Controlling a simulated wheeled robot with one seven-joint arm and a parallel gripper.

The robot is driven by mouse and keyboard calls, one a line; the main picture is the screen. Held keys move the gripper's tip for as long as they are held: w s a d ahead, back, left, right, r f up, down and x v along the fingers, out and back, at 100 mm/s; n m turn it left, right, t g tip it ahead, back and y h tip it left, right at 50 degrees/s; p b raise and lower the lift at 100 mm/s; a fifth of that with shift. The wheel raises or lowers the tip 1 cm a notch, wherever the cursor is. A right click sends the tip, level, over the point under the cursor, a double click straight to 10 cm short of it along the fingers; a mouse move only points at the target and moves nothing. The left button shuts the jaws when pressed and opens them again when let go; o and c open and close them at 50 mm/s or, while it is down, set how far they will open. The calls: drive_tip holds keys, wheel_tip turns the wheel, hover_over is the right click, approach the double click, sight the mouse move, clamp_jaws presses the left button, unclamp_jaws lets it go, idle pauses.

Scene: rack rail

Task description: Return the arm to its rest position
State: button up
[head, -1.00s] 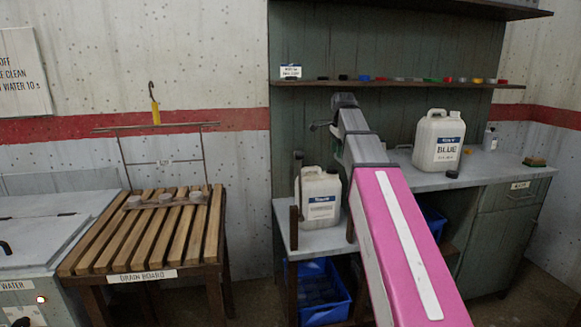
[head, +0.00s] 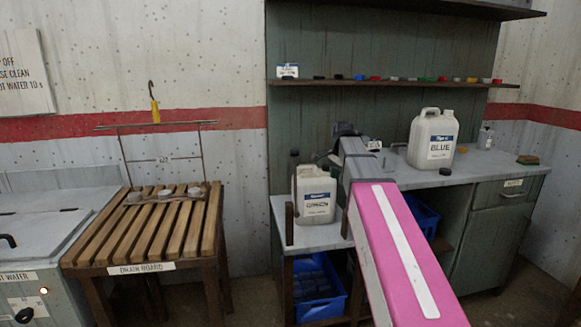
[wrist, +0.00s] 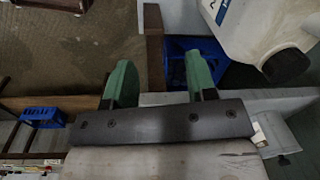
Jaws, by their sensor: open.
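My gripper shows in the wrist view (wrist: 158,85), with two green fingers spread apart and nothing between them. In the head view my pink and grey arm reaches over the bench, and its far end hides the fingers. In the wrist view the fingers are above the bench edge, and a white jug with a dark cap (wrist: 262,30) is close by at the upper right. In the head view a white jug (head: 315,195) stands on the bench just left of my arm.
A jug labelled BLUE (head: 433,140) stands on the bench right of my arm. A shelf (head: 400,83) with several coloured caps runs behind. A blue crate (head: 319,288) sits below the bench. The slatted drain board (head: 150,240) stands at left, with a wire rack behind it.

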drive_tip(key=s+f+n, duration=0.4)
drive_tip(key=s+f, duration=0.3)
drive_tip(key=f, duration=0.4)
drive_tip(key=s+f+n, duration=0.4)
drive_tip(key=s+f, duration=0.3)
drive_tip(key=f, duration=0.4)
drive_tip(key=s+f+n+g, duration=0.1)
drive_tip(key=s+f+n, duration=0.4)
drive_tip(key=f, duration=0.6)
drive_tip(key=shift+s+d+f, duration=0.15)
drive_tip(key=shift+s+d, duration=0.2)
drive_tip(key=shift+s, duration=0.65)
